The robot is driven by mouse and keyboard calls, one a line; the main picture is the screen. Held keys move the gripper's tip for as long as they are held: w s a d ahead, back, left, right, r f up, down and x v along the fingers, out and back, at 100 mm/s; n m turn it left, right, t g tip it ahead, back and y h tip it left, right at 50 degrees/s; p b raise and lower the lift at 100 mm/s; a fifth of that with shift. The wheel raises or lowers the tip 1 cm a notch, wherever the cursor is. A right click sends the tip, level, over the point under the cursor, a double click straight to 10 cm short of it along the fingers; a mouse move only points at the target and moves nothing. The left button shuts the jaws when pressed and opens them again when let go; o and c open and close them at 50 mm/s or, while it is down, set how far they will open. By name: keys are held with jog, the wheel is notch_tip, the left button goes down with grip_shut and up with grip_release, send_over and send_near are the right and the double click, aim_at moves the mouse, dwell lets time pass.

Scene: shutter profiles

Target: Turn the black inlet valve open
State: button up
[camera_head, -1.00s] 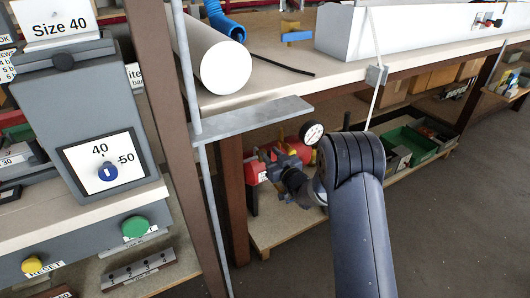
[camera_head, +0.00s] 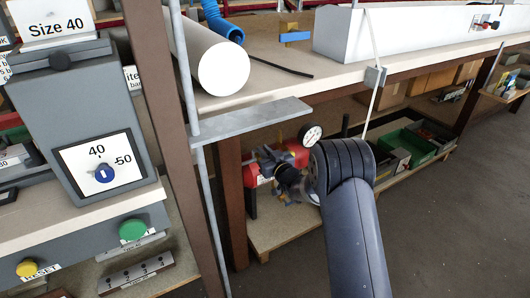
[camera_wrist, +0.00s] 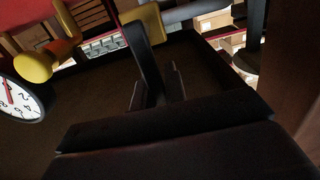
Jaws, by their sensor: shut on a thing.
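The black inlet valve's lever (camera_wrist: 146,52) shows in the wrist view as a dark bar running down from a yellow fitting (camera_wrist: 143,22). My gripper (camera_wrist: 159,84) is shut on the lever, with its dark fingers on either side of the lower end. The dim light hides the exact contact. In the head view, my gripper (camera_head: 286,178) is at the red unit (camera_head: 292,153) under the bench, partly hidden by my arm. The valve cannot be made out there.
A round pressure gauge (camera_head: 311,135) stands close above my wrist; its dial also shows in the wrist view (camera_wrist: 20,100). The bench top (camera_head: 285,78) overhangs the work. A metal bracket (camera_head: 255,122) juts out nearby. Green trays (camera_head: 407,148) lie on the lower shelf to the right.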

grip_shut()
jog(key=shift+a+f+b, duration=0.1)
jog(key=shift+f+b, duration=0.05)
jog(key=shift+b, duration=0.25)
jog(key=s+a+f+n+b, duration=0.1)
jog(key=n+b, duration=0.3)
jog(key=n, duration=0.5)
jog(key=s+a+f+n+b, duration=0.2)
jog(key=a+f+n+b, duration=0.1)
jog(key=n, duration=0.6)
jog(key=shift+f+b, duration=0.45)
jog(key=shift+b, duration=0.8)
